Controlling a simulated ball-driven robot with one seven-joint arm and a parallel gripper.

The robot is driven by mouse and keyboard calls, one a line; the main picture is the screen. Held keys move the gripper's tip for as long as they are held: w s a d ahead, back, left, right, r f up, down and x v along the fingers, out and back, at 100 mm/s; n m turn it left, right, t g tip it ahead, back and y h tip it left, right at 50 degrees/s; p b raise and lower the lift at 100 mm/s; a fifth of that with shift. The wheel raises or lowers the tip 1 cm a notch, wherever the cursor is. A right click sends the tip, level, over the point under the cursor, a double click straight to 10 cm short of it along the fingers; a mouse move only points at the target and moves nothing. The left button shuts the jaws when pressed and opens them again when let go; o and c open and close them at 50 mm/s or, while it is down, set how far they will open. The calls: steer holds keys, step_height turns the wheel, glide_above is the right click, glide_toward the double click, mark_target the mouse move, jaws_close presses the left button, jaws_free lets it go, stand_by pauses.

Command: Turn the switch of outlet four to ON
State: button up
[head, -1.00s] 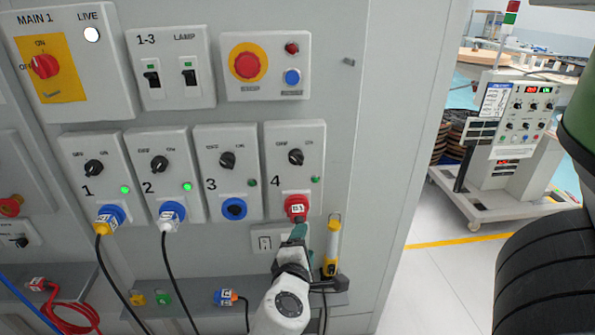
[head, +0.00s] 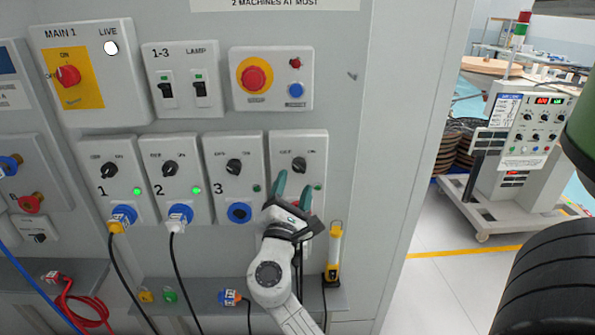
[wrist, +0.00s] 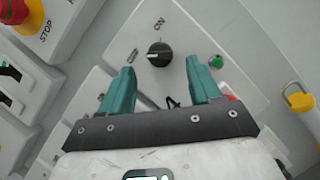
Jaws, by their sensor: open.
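Outlet four is the rightmost grey box (head: 321,143) in the lower row. Its black rotary switch (head: 299,165) sits near the top of the box; in the wrist view the switch (wrist: 159,54) lies just beyond the fingertips, between them sideways. My gripper (head: 292,187) is open and empty, its green fingers pointing up just below the switch, not touching it as far as I can tell. In the wrist view my gripper (wrist: 159,75) is wide apart. Outlet four's green lamp (wrist: 216,62) looks dim. Its number and red plug are mostly hidden behind my gripper.
Outlets one (head: 93,205), two (head: 150,206) and three (head: 224,207) stand to the left; one and two have lit lamps and plugs. A shelf (head: 200,312) runs below. A wheeled machine (head: 520,150) stands at right.

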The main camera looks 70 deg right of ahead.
mark_target(298, 171)
steer(key=shift+p+x, duration=0.35)
steer(key=shift+x, duration=1.85)
steer(key=c, duration=1)
